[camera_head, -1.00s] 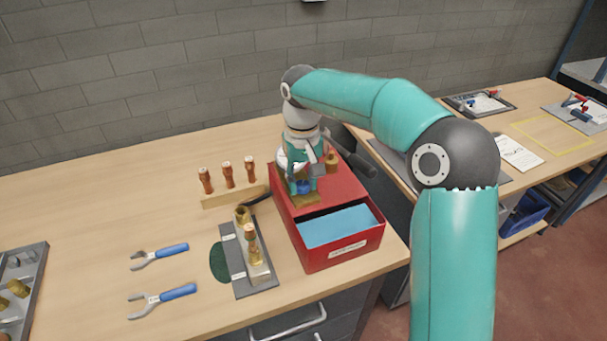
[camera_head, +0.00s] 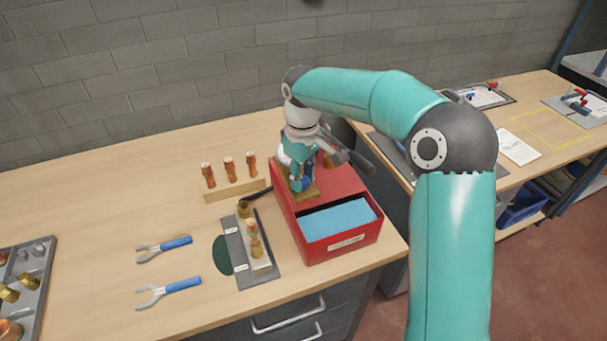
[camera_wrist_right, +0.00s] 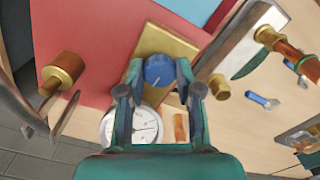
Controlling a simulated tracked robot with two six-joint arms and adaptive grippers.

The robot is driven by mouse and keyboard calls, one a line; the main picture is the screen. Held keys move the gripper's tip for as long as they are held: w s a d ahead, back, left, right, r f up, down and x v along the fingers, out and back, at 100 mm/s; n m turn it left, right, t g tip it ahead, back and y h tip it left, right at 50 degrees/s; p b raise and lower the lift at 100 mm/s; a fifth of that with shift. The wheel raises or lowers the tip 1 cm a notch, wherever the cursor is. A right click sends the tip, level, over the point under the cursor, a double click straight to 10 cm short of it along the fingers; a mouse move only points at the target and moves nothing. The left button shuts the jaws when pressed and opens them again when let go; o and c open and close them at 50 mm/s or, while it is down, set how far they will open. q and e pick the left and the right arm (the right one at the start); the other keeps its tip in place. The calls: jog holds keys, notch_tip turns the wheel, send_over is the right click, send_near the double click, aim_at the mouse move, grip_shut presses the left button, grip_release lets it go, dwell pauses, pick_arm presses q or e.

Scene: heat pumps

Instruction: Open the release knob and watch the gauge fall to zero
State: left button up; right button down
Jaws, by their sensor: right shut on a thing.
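The blue release knob (camera_wrist_right: 159,72) sits between the fingers of my right gripper (camera_wrist_right: 159,88) in the right wrist view. The gripper is shut on it. A brass block (camera_wrist_right: 165,42) lies just beyond the knob. The round white gauge (camera_wrist_right: 131,126) shows beside and partly behind the gripper; its reading is too small to tell. In the head view the right gripper (camera_head: 303,182) reaches down onto the pump on the red box (camera_head: 345,186), and the gauge is mostly hidden behind it. My left gripper is not in view.
The red box has an open front with a blue lining (camera_head: 338,220). A grey plate with brass fittings (camera_head: 253,262) stands left of it. Several copper fittings (camera_head: 229,167) stand in a wooden rack.

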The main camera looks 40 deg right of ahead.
aim_at(303, 179)
jog(key=c, duration=1.1)
grip_release()
jog(key=shift+o, duration=0.2)
notch_tip(303, 179, up, 12)
jog(key=shift+f, duration=0.1)
